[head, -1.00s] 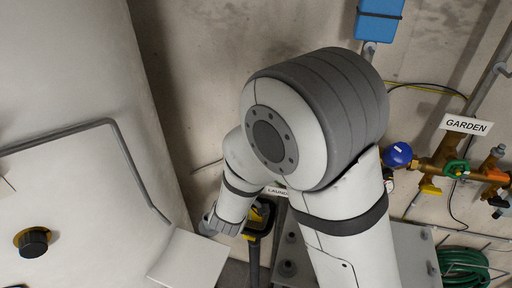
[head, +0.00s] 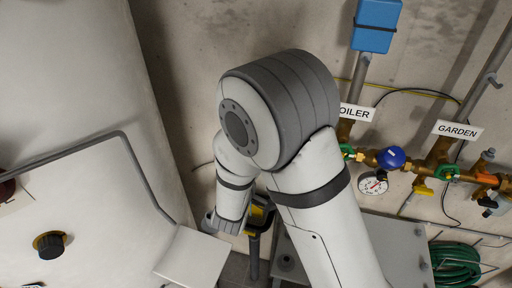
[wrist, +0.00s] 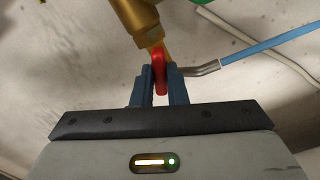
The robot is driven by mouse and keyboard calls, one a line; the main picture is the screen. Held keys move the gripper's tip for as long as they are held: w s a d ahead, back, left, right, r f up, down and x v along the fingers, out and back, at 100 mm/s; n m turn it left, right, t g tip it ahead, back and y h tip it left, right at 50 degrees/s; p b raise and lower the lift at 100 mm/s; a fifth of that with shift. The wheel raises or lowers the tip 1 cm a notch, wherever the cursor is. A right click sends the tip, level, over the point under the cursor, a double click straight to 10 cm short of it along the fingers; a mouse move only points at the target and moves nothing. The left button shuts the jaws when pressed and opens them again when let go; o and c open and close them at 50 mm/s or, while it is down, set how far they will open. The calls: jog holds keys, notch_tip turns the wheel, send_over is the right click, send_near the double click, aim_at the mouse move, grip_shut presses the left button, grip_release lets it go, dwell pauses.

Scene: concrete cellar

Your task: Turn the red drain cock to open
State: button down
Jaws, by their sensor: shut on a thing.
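In the wrist view, the red drain cock handle (wrist: 160,72) sits between the two fingers of my gripper (wrist: 158,88), which is shut on it. The handle is seen nearly edge-on, below a brass valve body (wrist: 137,16). How far the cock is turned cannot be told. In the head view my arm covers the middle; the gripper and the red cock are hidden there.
A bent grey lever with a blue sleeve (wrist: 255,45) passes close right of the fingers. In the head view, brass pipework with a blue knob (head: 391,158), a gauge (head: 373,184) and a GARDEN label (head: 458,130) lines the wall. A green hose (head: 455,264) hangs lower right.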

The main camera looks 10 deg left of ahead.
dwell(0.3)
jog(key=n, duration=0.4)
jog(key=c, duration=1.3)
grip_release()
jog(key=s, duration=0.7)
jog(key=shift+a, duration=0.3)
